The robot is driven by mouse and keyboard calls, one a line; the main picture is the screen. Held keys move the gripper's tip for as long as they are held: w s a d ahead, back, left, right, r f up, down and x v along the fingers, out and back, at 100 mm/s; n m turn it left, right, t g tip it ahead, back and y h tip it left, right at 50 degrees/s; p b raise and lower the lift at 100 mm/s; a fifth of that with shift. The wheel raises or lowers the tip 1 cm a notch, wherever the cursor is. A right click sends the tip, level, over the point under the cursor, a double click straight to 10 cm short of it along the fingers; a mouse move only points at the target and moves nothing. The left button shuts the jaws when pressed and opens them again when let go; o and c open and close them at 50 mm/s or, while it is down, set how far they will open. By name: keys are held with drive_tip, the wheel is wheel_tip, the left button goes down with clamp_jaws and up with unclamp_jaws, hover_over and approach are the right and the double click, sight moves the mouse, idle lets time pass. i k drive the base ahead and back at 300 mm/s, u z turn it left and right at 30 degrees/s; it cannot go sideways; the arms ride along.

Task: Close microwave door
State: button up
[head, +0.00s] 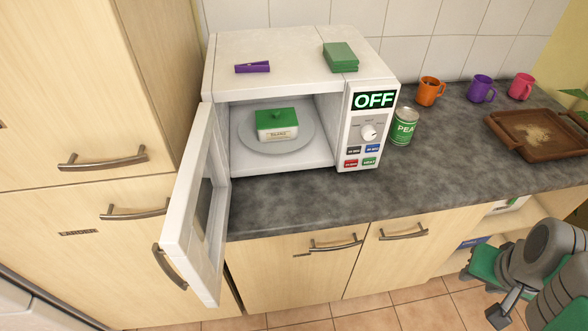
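The white microwave (290,48) stands on the grey counter. Its door (196,215) is hinged on the left side and swung wide open, sticking out past the counter's front edge. The display reads OFF. What looks like my gripper (499,314) is at the bottom right, low in front of the cabinets and far from the door. It is small and partly hidden by my arm, so its fingers are unclear.
A purple clip (253,68) and a green sponge (340,56) lie on top of the microwave. A green can (404,127) stands close to its right side. Several mugs and a brown tray (538,150) are farther right. A tall cabinet (70,90) stands left of the door.

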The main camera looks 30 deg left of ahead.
sight(201, 194)
drive_tip(key=z, duration=0.75)
drive_tip(key=k, duration=1.8)
drive_tip(key=u, duration=1.6)
drive_tip(key=i, duration=0.5)
drive_tip(key=u, duration=1.55)
drive_tip(key=i, duration=0.2)
drive_tip(key=u, duration=0.45)
